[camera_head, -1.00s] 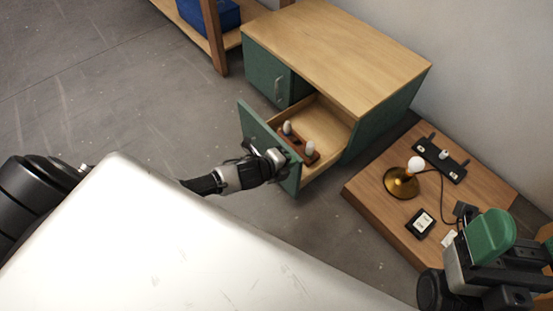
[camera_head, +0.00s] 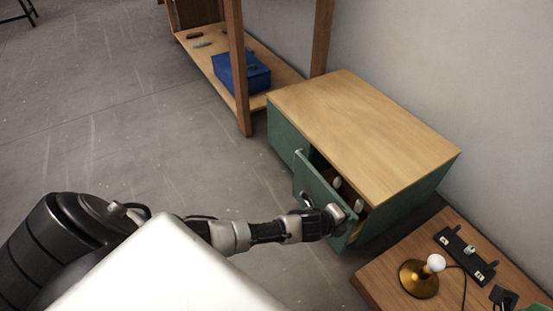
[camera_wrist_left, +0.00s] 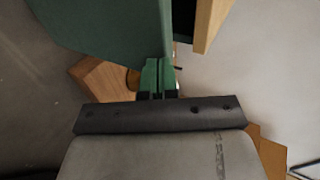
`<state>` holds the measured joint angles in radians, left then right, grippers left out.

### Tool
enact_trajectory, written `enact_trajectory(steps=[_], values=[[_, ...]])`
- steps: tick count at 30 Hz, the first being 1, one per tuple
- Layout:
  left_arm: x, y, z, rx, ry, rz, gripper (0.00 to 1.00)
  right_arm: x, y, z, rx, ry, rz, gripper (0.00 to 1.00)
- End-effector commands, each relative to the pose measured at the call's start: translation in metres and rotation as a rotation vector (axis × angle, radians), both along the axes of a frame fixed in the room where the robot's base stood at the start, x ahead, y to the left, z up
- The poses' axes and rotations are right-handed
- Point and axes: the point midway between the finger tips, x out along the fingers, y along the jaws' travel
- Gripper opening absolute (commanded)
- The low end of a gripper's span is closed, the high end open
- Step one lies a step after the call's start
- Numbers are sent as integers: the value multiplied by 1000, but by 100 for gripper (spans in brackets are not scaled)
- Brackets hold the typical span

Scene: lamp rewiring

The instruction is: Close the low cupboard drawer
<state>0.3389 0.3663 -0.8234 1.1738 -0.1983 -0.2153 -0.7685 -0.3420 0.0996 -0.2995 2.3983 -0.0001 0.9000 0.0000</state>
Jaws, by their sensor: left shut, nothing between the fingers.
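The low cupboard (camera_head: 365,135) is green with a wooden top. Its drawer (camera_head: 318,192) is partly open, with a gap showing behind the green front panel. My left gripper (camera_head: 340,218) is at the right end of the drawer front in the head view. In the left wrist view, its green fingertips (camera_wrist_left: 160,75) are together and empty, at the edge of the green panel (camera_wrist_left: 105,25). Whether they touch it I cannot tell. My right gripper is out of view.
A low wooden platform (camera_head: 395,262) on the right holds a brass lamp (camera_head: 418,280) with a bulb and a black strip (camera_head: 464,252). A wooden shelf (camera_head: 205,55) with a blue box (camera_head: 240,75) stands behind left. Floor left of the cupboard is clear.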

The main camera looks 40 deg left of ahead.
Motion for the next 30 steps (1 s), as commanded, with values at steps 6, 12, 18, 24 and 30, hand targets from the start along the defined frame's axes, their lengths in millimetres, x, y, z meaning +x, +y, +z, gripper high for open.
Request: enact_trajectory(steps=[6,12,18,24,30], values=[[20,-9,0,0,-1,-1,0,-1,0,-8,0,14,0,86],[27,-12,0,0,0,-1,0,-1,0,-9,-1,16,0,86],[29,-13,0,0,0,-1,0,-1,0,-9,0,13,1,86],[29,-12,0,0,0,-1,0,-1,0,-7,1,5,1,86],[27,-10,1,0,1,0,0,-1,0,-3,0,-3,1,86]])
